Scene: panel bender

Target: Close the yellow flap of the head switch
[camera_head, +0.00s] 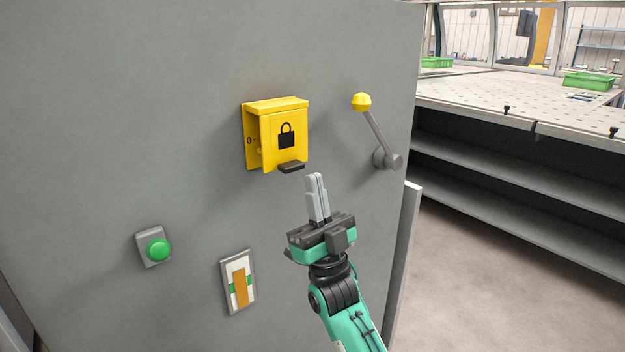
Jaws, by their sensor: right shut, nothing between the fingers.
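The head switch is a yellow box (274,104) on the grey panel, a little left of the picture's middle. Its yellow flap (285,146) bears a black padlock mark and a dark tab (291,167) at its lower edge. The flap stands out from the panel at the bottom, with a gap at its left side. A yellow part shows in that gap. My right gripper (316,182) is shut and empty, its fingers pointing up. In the picture its tips are just below and right of the tab; I cannot tell the depth between them. My left gripper is not in view.
A lever with a yellow knob (361,102) juts out right of the switch. A green button (157,250) and a plate with an orange strip (240,286) are lower left. A perforated table (480,88) with shelves stands at the right. Floor there is clear.

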